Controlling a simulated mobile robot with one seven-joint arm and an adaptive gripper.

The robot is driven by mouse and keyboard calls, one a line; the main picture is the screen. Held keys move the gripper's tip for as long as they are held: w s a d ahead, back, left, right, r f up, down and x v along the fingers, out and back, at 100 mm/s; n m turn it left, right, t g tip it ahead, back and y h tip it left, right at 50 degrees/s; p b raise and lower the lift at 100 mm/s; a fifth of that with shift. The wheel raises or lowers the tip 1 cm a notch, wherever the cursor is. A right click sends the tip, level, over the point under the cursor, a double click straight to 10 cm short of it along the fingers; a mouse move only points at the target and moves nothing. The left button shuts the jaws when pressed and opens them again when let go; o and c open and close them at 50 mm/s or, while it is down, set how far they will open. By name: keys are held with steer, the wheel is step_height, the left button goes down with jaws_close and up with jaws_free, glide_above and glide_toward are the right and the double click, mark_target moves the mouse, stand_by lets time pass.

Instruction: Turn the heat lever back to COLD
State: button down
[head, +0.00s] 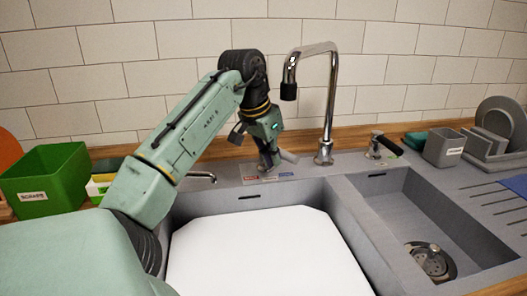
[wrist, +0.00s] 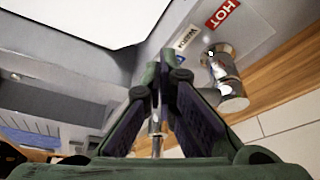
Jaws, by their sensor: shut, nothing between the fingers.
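My gripper (head: 265,150) is shut and empty, low behind the large basin, just above the label strip (head: 266,179). A light grey handle (head: 289,156), apparently the heat lever, sticks out to the right beside my fingers in the head view. My gripper covers part of it, so I cannot tell whether they touch. In the wrist view, the closed fingers (wrist: 164,65) point at the sink deck. A red HOT label (wrist: 222,14) and a white WARM label (wrist: 185,38) show there. The COLD label cannot be read. A chrome fitting (wrist: 226,78) stands beside HOT.
The tall chrome tap (head: 328,100) rises close to the right of my gripper. A black-handled fitting (head: 384,144) stands farther right. A small spout (head: 203,176) is at the left. A green SCRAPS bin (head: 45,190) and a grey caddy (head: 444,148) stand at the sides. A white board (head: 262,250) fills the large basin.

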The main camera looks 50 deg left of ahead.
steer(key=shift+w, duration=0.3)
steer(key=shift+w+d+n+y, duration=0.2)
steer(key=shift+w+n, duration=0.25)
steer(key=shift+n, duration=0.15)
steer(key=shift+w+d+n+y, duration=0.1)
steer(key=shift+w+n+y, duration=0.1)
steer(key=shift+w+n, duration=0.3)
steer(key=shift+s, duration=0.1)
